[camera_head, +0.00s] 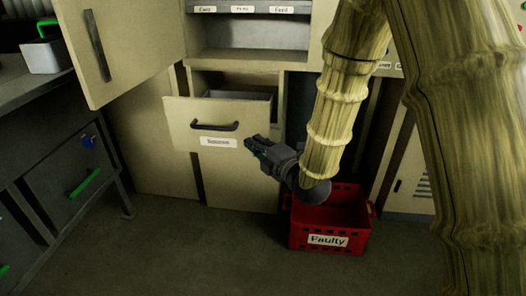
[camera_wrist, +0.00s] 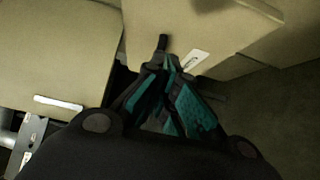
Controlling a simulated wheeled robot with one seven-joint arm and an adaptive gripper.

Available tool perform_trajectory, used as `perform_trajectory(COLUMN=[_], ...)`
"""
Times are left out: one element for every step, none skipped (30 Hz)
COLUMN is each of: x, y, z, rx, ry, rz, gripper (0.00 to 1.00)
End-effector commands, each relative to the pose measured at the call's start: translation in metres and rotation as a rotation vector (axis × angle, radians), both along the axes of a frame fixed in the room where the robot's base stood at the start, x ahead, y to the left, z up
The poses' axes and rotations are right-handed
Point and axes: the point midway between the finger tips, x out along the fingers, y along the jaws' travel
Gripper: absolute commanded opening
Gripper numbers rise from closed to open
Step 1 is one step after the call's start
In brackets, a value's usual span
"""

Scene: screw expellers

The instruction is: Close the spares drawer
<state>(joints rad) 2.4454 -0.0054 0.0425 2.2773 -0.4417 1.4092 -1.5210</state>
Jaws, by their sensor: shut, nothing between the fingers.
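A beige drawer (camera_head: 190,115) with a dark bar handle and a white label is pulled out of the cabinet in the middle of the head view. I cannot read the label surely, so I cannot confirm it says spares. Its open top shows a grey inside. My gripper (camera_head: 252,143) is in front of the drawer, near the right end of its front, below and right of the handle. In the wrist view, my gripper (camera_wrist: 165,65) is shut and empty, with teal finger pads. The drawer's label (camera_wrist: 195,59) and dark handle show just beyond the fingertips. Whether they touch is unclear.
A red crate (camera_head: 330,243) labelled "Faulty" stands on the floor right of the drawer, below my arm. An open cabinet door (camera_head: 135,45) hangs at upper left. A dark workbench (camera_head: 70,180) with green handles stands at left. Floor in front is clear.

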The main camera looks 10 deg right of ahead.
Motion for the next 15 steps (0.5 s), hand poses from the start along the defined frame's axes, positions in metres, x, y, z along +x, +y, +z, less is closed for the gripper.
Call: perform_trajectory(x=[0.008, 0.012, 0.018, 0.023, 0.027, 0.033, 0.037, 0.041, 0.047, 0.051, 0.055, 0.059, 0.062, 0.065, 0.068], y=[0.004, 0.006, 0.009, 0.011, 0.013, 0.016, 0.019, 0.021, 0.017, 0.016, 0.015, 0.013, 0.012, 0.011, 0.01], z=[-0.002, -0.002, -0.002, -0.002, -0.002, -0.002, -0.002, -0.002, -0.002, -0.002, -0.002, -0.002, -0.002, -0.002, -0.002], rx=[0.001, 0.001, 0.002, 0.002, 0.002, 0.002, 0.002, 0.001, 0.003, 0.003, 0.002, 0.001, 0.002, 0.002, 0.001], ry=[-0.003, -0.003, -0.001, -0.002, -0.001, -0.001, -0.002, 0.0, -0.001, -0.002, 0.0, 0.0, -0.001, -0.001, 0.0], rz=[0.0, 0.0, 0.0, 0.0, -0.001, -0.001, 0.0, 0.0, -0.002, -0.002, -0.002, -0.001, -0.001, -0.001, -0.001], gripper=[0.0, 0.0, 0.0, 0.0, 0.0, 0.0, 0.0, 0.0, 0.0, 0.0, 0.0, 0.0, 0.0, 0.0, 0.0])
